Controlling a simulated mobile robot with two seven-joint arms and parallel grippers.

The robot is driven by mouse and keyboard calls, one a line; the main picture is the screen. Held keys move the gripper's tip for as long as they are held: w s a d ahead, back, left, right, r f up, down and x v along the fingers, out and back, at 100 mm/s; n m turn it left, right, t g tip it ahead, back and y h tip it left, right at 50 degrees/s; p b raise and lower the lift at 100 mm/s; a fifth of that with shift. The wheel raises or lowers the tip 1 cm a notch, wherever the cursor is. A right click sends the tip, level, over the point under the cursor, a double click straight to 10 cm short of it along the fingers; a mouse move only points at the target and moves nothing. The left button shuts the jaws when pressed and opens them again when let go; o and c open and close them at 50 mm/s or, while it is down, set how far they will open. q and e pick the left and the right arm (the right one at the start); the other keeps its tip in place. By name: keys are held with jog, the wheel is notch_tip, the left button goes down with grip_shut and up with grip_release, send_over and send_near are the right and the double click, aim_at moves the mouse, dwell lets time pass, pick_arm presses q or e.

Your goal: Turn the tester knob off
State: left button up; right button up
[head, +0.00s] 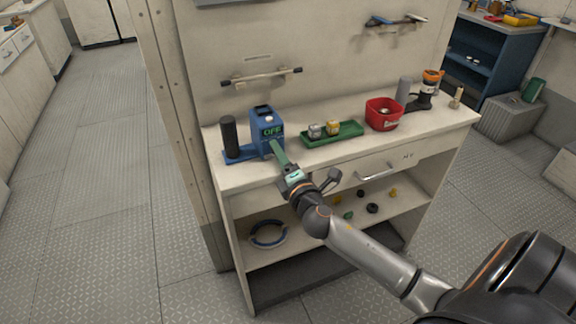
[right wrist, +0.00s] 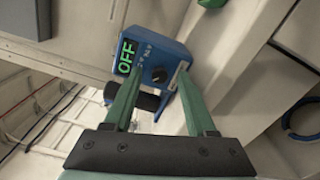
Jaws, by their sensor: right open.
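The blue tester (head: 266,122) stands at the left of the white counter. Its green display reads OFF, and it also shows in the right wrist view (right wrist: 165,50). Its small dark knob (right wrist: 159,75) is below the display's markings in that view; in the head view the knob is hidden. My right gripper (head: 275,147) is in front of the tester's face, with green fingers. In the right wrist view my right gripper (right wrist: 159,78) is open, its fingertips on either side of the knob. I cannot tell whether they touch it. My left gripper is out of view.
A black cylinder (head: 229,136) stands left of the tester. A green tray (head: 345,137) with small parts and a red bin (head: 382,115) are to its right. A drawer handle (head: 375,172) sticks out below the counter. A wall rail (head: 262,76) is above.

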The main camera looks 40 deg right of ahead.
jog(key=b+v, duration=0.1)
jog(key=v, duration=1.1)
jog(key=s+a+f+m+g+y+p, duration=0.2)
jog(key=s+a+f+m+g+y, duration=0.1)
jog(key=s+a+f+m, duration=0.4)
jog(key=s+a+f+m+g+y+p, duration=0.3)
jog(key=s+a+f+m+g, duration=0.2)
jog(key=f, duration=0.8)
jog(key=s+a+m, duration=0.2)
jog(key=a+m, duration=0.1)
jog(key=m, duration=0.1)
jog(key=shift+f, duration=0.3)
jog(key=shift+s, duration=0.15)
